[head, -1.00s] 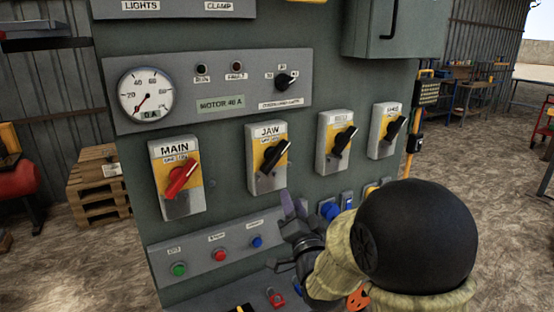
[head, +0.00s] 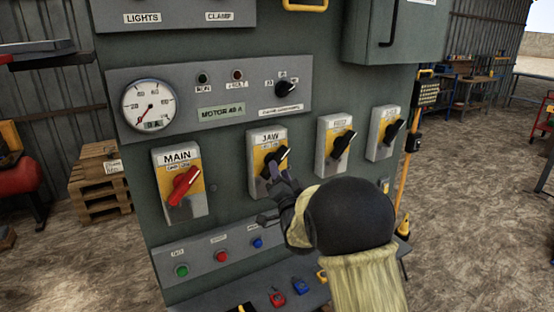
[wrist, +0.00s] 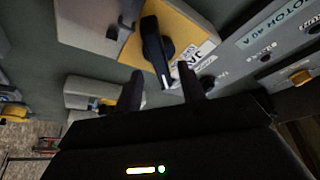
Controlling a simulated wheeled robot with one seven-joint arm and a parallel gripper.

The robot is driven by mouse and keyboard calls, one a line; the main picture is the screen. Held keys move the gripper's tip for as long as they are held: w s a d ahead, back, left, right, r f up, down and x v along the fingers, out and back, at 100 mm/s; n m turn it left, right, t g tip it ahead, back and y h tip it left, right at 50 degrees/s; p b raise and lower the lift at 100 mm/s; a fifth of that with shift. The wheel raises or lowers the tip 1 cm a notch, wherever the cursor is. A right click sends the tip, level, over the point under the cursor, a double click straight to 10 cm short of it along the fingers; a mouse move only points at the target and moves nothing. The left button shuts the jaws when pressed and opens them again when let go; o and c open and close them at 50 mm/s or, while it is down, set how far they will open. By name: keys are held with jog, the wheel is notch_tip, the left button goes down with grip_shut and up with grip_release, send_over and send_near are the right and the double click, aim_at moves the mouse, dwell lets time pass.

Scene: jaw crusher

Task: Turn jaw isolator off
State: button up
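The JAW isolator (head: 265,140) is a grey and yellow box on the green panel, with a black rotary handle (head: 277,160) tilted up to the right. In the wrist view the black handle (wrist: 157,50) lies ahead of my fingers, beside the JAW label. My gripper (head: 280,177) is just below and in front of this handle in the head view, partly hiding the box's lower part. In the wrist view my gripper (wrist: 160,82) is open, with the fingers apart and the handle's white-marked end near the gap. I cannot tell whether they touch.
The MAIN isolator (head: 180,186) with a red handle is on the left. Two more black-handled isolators (head: 336,145) (head: 385,132) are on the right. A button strip (head: 215,258) is below, and a shelf with coloured padlocks (head: 277,298) juts out under it.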

jog(key=shift+p+x, duration=0.6)
jog(key=shift+x, duration=1.6)
grip_shut()
